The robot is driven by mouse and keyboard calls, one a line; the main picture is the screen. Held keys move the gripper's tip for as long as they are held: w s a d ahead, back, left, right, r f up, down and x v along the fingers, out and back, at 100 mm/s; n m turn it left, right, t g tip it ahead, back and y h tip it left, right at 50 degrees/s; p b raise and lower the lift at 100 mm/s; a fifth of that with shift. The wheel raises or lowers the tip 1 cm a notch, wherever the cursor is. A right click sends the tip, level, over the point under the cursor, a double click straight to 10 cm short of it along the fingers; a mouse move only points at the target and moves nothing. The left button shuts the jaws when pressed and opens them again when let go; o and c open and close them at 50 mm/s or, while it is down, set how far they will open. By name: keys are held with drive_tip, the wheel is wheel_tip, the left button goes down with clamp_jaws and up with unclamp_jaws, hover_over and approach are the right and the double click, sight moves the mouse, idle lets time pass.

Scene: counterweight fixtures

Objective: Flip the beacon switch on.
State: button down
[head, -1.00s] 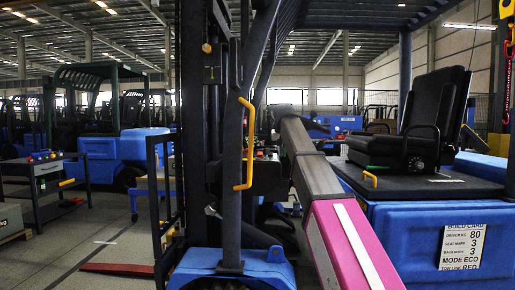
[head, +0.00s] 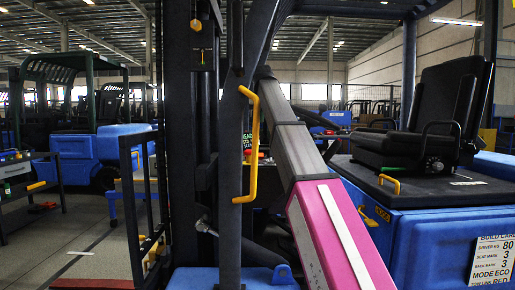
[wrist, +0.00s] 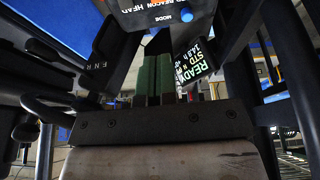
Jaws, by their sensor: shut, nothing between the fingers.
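In the wrist view, my gripper (wrist: 157,62) shows two green fingers close together, shut and empty. They point up toward the underside of a dark panel (wrist: 150,18) with white lettering that reads BEACON and HEAD at the top edge. A blue round button (wrist: 186,15) sits beside the word MODE on it. The beacon switch itself cannot be made out; the panel is cut off by the frame. A small display (wrist: 196,58) reading READY and STD is just right of the fingertips. In the head view my gripper is hidden behind the forklift's mast and post.
In the head view, a dark post with a yellow grab handle (head: 252,150) stands in front of my arm. The black seat (head: 435,115) and blue body (head: 425,235) with a build card (head: 492,260) are right. An F N R lever (wrist: 95,65) is left of my fingers.

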sight(261, 154)
drive_tip(key=x, duration=1.4)
drive_tip(key=shift+s+f, duration=0.1)
drive_tip(key=shift+s, duration=0.25)
drive_tip(key=shift+w+f, duration=0.2)
drive_tip(key=shift+f, duration=0.2)
drive_tip(key=shift+s, duration=0.1)
drive_tip(key=shift+s, duration=0.8)
drive_tip(key=shift+r, duration=0.1)
drive_tip(key=shift+w+r, duration=0.1)
